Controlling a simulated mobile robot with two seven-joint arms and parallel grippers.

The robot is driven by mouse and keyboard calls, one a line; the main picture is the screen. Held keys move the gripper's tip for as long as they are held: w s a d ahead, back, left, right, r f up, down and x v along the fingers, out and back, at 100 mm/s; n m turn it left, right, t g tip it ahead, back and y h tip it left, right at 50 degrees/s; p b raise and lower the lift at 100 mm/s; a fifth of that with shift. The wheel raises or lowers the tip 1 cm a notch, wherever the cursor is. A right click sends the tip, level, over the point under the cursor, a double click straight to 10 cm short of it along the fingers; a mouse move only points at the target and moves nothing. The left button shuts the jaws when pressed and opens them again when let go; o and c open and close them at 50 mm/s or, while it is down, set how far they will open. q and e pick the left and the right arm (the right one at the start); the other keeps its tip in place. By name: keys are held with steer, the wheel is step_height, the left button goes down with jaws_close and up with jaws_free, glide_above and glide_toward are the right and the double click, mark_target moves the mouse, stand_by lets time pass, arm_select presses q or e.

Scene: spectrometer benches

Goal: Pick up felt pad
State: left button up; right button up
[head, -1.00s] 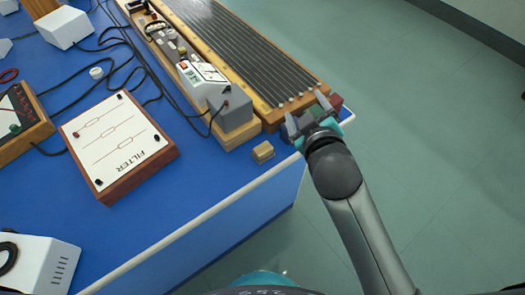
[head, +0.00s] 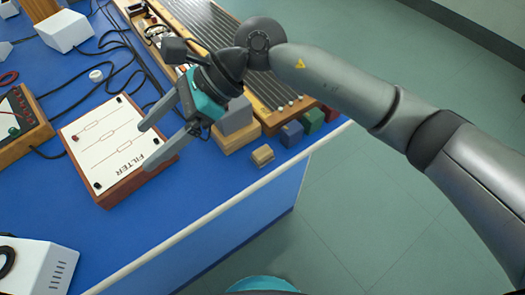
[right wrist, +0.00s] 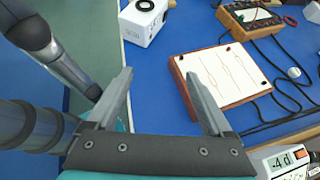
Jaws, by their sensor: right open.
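No thing in view is clearly a felt pad. A small tan block (head: 262,155) lies on the blue bench near its front edge and may be the pad; its material is too small to tell. My right gripper (head: 146,146) is open and empty, its fingers pointing left over the right side of the FILTER box (head: 112,140). The tan block is apart from it, to its right. In the right wrist view, the open fingers (right wrist: 158,75) have nothing between them but blue bench, and the FILTER box (right wrist: 222,75) is by the right finger. My left gripper does not show.
Blue (head: 291,134), green (head: 313,120) and red blocks stand at the end of the long grooved wooden board (head: 285,95). A grey block on a wooden base (head: 236,137) is beside the tan block. A white box (head: 38,264) is at the front left. Black cables cross the bench.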

steer(key=w+d+f+n+t+h, duration=0.2)
steer(key=w+d+f+h, duration=0.35)
steer(key=d, duration=0.25)
steer(key=n+t+h+b, duration=0.1)
steer(key=t+h, duration=0.1)
steer(key=h, duration=0.3)
glide_above(263, 152)
step_height(263, 152, down, 9)
steer(key=shift+a+r, duration=0.1)
steer(key=shift+r, duration=0.1)
steer(key=shift+f+b, duration=0.4)
steer(key=shift+f, duration=2.6)
steer(key=shift+w, duration=0.1)
steer(key=shift+c, duration=0.2)
jaws_close()
